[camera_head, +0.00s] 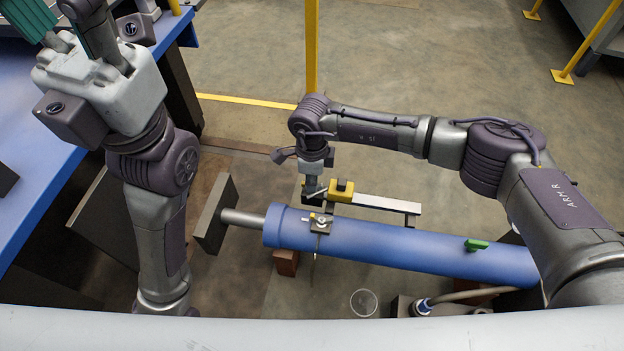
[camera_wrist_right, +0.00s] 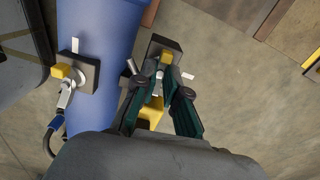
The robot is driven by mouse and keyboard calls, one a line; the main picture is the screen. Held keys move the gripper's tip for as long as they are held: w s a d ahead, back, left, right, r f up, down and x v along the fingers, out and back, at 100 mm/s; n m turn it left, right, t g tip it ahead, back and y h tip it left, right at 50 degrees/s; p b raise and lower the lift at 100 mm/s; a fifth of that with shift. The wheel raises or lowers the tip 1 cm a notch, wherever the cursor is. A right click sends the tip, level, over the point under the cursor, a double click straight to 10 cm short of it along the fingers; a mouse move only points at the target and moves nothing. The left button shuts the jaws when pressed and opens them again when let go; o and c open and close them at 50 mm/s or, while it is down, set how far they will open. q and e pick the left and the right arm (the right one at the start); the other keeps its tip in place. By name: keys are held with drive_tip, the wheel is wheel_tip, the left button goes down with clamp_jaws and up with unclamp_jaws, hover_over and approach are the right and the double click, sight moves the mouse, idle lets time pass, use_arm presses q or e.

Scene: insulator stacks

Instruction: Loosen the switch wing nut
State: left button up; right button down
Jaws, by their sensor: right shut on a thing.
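My right gripper (camera_head: 313,192) points down beside the yellow part (camera_head: 342,188) on the grey bar, just behind the blue cylinder. In the right wrist view its dark green fingers (camera_wrist_right: 160,75) close around a small grey metal piece, apparently the wing nut (camera_wrist_right: 158,86), beside a dark plate with a yellow block (camera_wrist_right: 167,57). The fingers hide much of the piece. My left gripper (camera_head: 45,32) is at the top left, over the blue table, partly cut off by the frame edge. Its fingertips do not show.
The blue cylinder (camera_head: 400,246) lies across the front. The blue table (camera_head: 40,190) stands at the left. A yellow post (camera_head: 312,50) rises behind my right wrist. Open floor lies beyond.

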idle(0.4)
drive_tip(key=c, duration=1.2)
unclamp_jaws()
wheel_tip(320, 180, up, 12)
